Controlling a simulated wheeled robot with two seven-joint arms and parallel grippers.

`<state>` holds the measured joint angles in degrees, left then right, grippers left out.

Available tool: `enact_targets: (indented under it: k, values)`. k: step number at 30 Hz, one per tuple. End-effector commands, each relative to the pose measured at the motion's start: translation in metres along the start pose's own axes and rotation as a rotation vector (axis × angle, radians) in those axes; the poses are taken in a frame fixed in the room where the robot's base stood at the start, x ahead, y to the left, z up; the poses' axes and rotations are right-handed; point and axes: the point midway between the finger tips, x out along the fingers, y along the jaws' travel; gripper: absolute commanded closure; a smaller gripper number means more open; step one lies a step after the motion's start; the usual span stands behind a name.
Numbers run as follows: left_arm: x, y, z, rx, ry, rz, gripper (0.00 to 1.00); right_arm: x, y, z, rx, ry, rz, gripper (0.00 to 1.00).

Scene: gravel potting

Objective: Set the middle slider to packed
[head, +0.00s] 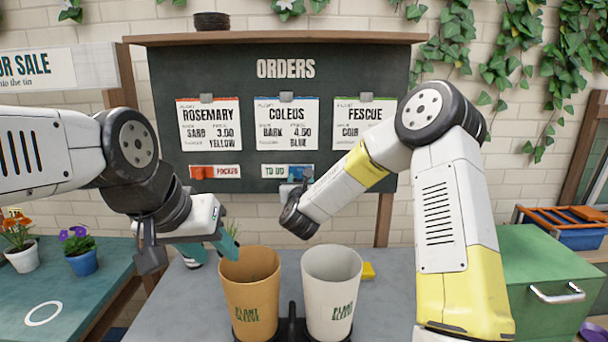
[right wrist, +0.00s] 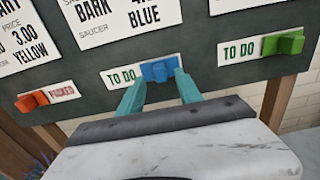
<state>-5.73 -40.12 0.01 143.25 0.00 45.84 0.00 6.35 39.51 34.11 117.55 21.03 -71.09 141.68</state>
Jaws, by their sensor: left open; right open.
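The orders board (head: 380,85) carries a row of sliders. The middle slider has a blue knob (right wrist: 160,70) at the right end of its white strip, with "TO DO" showing to its left; in the head view the strip (head: 275,171) is partly hidden by my right arm. My right gripper (right wrist: 161,88) is open, its teal fingers pointing at the board on either side of the blue knob. Whether they touch it I cannot tell. My left gripper (head: 212,250) is open and empty, low beside the tan pot.
The left slider's red knob (right wrist: 32,101) sits left with "PACKED" showing; the right slider's green knob (right wrist: 283,43) sits right, showing "TO DO". A tan pot (head: 250,290) and white pot (head: 331,285) stand below. A green box (head: 545,270) is at right.

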Motion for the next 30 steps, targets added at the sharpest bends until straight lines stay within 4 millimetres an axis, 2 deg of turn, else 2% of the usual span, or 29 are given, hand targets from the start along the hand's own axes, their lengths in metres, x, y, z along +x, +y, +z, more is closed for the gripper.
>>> enact_targets:
  k: [3, 9, 13, 20, 21, 27, 30]
  values:
    - [0.0, 0.0, 0.0, 0.0, 0.0, 0.0, 0.58, 0.021, 0.0, 0.0, 0.0, -0.001, -0.002, 0.58]
    - [0.0, 0.0, 0.0, 0.0, 0.0, 0.0, 0.58, 0.047, 0.0, 0.0, -0.002, 0.0, 0.001, 0.58]
    - [0.0, 0.0, 0.0, 0.0, 0.0, 0.0, 0.58, 0.054, 0.0, 0.0, -0.004, 0.0, 0.002, 0.58]
    - [0.0, 0.0, 0.0, 0.0, 0.0, 0.0, 0.58, 0.056, 0.0, 0.0, -0.005, 0.001, 0.002, 0.58]
    - [0.0, 0.0, 0.0, 0.0, 0.0, 0.0, 0.58, 0.056, 0.0, 0.0, -0.005, 0.001, 0.002, 0.6]
    - [0.0, 0.0, 0.0, 0.0, 0.0, 0.0, 0.58, 0.056, 0.0, 0.0, -0.005, 0.001, 0.002, 0.99]
    - [0.0, 0.0, 0.0, 0.0, 0.0, 0.0, 0.58, 0.055, 0.0, 0.0, -0.004, 0.0, 0.002, 1.0]
